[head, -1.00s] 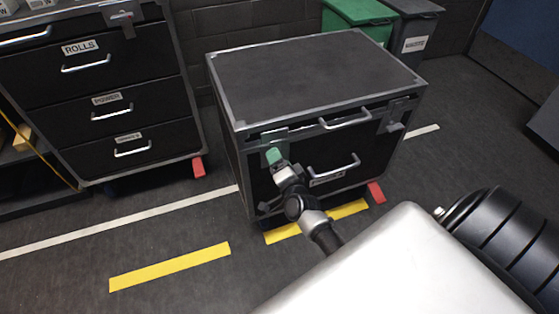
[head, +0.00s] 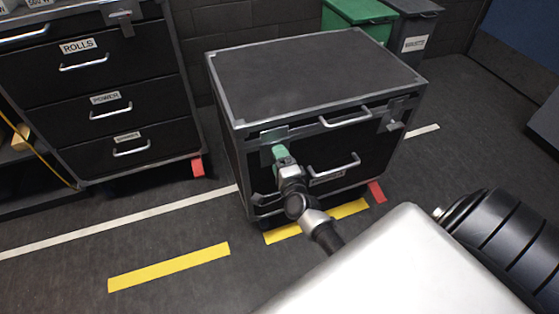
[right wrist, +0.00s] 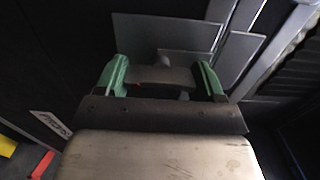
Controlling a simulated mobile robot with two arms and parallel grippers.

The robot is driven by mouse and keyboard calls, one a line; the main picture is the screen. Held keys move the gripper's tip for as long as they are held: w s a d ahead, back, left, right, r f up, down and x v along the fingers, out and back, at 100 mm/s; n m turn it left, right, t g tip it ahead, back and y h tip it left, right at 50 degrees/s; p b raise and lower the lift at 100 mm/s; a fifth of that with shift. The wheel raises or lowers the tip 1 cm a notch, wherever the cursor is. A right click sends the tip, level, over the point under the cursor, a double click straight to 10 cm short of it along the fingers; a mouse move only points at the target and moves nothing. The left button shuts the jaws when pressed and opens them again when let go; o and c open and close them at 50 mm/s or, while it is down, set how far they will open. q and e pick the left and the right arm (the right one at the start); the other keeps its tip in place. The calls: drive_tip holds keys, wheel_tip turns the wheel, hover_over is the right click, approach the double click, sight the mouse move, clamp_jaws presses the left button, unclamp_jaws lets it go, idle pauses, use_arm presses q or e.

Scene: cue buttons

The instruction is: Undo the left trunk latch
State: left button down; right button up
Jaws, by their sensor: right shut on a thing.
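The black trunk (head: 310,70) with grey metal edges stands on the floor, lid down. Its left latch (head: 272,135) is a grey plate at the front left, just below the lid edge. My right gripper (head: 281,152), with green fingertips, is at this latch and partly hides it. In the right wrist view, its two green fingers (right wrist: 162,78) stand on either side of a small grey latch piece (right wrist: 163,64) in front of the plate, shut on it. The right latch (head: 394,114) sits at the trunk's front right. My left gripper is not in view.
A black drawer cabinet (head: 95,85) stands to the left, with free floor between it and the trunk. Green (head: 355,18) and grey bins (head: 413,35) stand behind. Silver handles (head: 342,117) stick out from the trunk front, right of my gripper.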

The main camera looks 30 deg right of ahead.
drive_tip(key=o, duration=0.9)
drive_tip(key=p+v, duration=0.1)
drive_tip(key=v, duration=0.9)
drive_tip(key=shift+s+a+p, duration=0.15)
drive_tip(key=shift+s+p, duration=0.15)
drive_tip(key=shift+s, duration=0.05)
